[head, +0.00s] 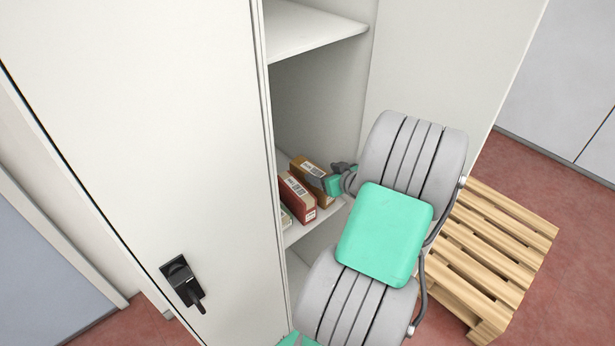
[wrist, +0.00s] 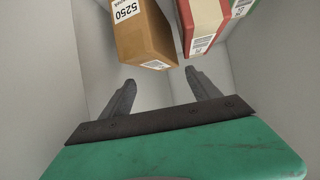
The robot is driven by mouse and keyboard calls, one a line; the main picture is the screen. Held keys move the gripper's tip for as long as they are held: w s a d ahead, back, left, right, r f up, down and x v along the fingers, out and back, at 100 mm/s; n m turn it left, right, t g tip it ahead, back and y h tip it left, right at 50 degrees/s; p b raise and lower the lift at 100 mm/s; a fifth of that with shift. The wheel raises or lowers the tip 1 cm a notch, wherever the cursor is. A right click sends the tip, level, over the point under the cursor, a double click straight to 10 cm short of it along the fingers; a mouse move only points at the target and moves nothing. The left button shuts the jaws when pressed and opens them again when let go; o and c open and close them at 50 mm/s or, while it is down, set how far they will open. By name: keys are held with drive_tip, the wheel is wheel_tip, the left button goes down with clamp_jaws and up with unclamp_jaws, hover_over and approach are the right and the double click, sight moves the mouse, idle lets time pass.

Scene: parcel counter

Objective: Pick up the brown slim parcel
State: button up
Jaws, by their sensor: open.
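The brown slim parcel (head: 308,174) stands upright on a cabinet shelf, with a white label on its front. In the wrist view the brown parcel (wrist: 143,38) is at the top, left of centre, its label reading 5250. My gripper (head: 328,183) is at the shelf in the head view, in front of the brown parcel and partly hiding it. In the wrist view my gripper (wrist: 158,82) is open, with nothing between its two fingers. The brown parcel lies just beyond the fingertips, mostly toward the left finger.
A red parcel (head: 297,197) stands left of the brown one in the head view and to its right in the wrist view (wrist: 203,30). A greenish parcel (head: 286,217) is beside it. The cabinet door (head: 130,120) and upper shelf (head: 305,30) bound the opening. A wooden pallet (head: 495,245) stands right.

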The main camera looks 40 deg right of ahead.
sight(314, 171)
drive_tip(key=p+x, duration=0.1)
drive_tip(key=x, duration=0.2)
drive_tip(key=p+x, duration=0.1)
drive_tip(key=x, duration=0.2)
drive_tip(key=shift+w+d+f, duration=0.1)
drive_tip(key=shift+d+f, duration=0.15)
drive_tip(key=shift+f, duration=0.3)
drive_tip(key=shift+c, duration=0.3)
drive_tip(key=shift+a, duration=0.1)
clamp_jaws()
